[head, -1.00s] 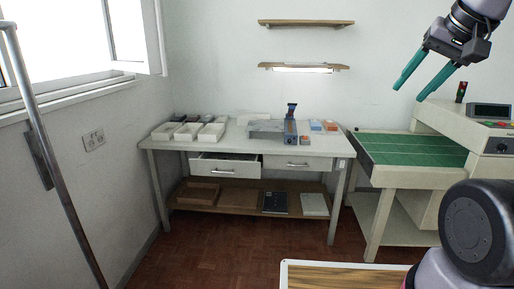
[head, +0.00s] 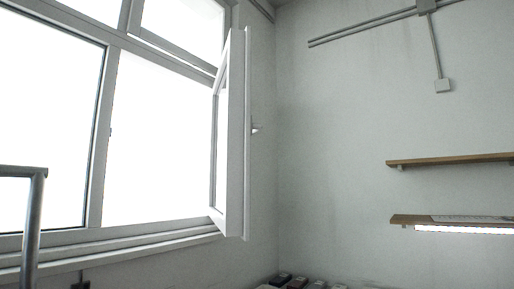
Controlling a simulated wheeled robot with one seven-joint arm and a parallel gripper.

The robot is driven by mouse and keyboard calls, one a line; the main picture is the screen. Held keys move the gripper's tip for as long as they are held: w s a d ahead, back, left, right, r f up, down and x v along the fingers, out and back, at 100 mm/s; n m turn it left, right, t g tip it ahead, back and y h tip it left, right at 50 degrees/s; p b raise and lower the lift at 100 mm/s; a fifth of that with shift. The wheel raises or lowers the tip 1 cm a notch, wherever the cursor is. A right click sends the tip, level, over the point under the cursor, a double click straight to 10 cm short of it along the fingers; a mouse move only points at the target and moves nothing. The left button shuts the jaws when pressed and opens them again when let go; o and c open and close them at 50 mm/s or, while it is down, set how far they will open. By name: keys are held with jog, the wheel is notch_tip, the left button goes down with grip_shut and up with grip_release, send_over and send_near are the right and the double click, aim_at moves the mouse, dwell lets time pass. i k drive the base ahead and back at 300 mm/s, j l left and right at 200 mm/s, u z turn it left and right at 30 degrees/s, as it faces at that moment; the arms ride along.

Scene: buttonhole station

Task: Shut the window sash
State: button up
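The white window sash (head: 236,140) stands open in the head view, swung out from the window frame (head: 98,130) into the room and seen nearly edge-on. A small handle (head: 255,128) sticks out from its right side. The bright opening lies to the left of the sash. My gripper is outside the present view, so its place relative to the sash does not show.
A metal rail (head: 33,225) stands at the lower left, in front of the window sill (head: 120,248). Two wooden shelves (head: 450,160) hang on the right wall, the lower one lit underneath. Tops of small bins show at the bottom edge.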

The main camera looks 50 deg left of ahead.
aim_at(229, 196)
jog(key=i+l+u, duration=0.1)
jog(key=i, duration=0.25)
jog(key=i+l+u, duration=0.1)
jog(key=i, duration=0.25)
jog(key=i+l+u, duration=0.15)
jog(key=u, duration=0.3)
jog(key=i+l+u, duration=0.15)
jog(key=u, duration=0.3)
jog(key=i+l+u, duration=0.1)
jog(key=l+u, duration=0.2)
jog(key=u, duration=0.15)
jog(key=l+u, duration=0.25)
jog(key=u, duration=0.25)
jog(key=l+u, duration=0.3)
jog(key=u, duration=0.15)
jog(key=l+u, duration=0.3)
jog(key=u, duration=0.15)
jog(key=i+j, duration=0.3)
jog(key=i, duration=0.2)
jog(key=i+j+z, duration=0.1)
jog(key=i+j, duration=0.2)
jog(key=i, duration=0.25)
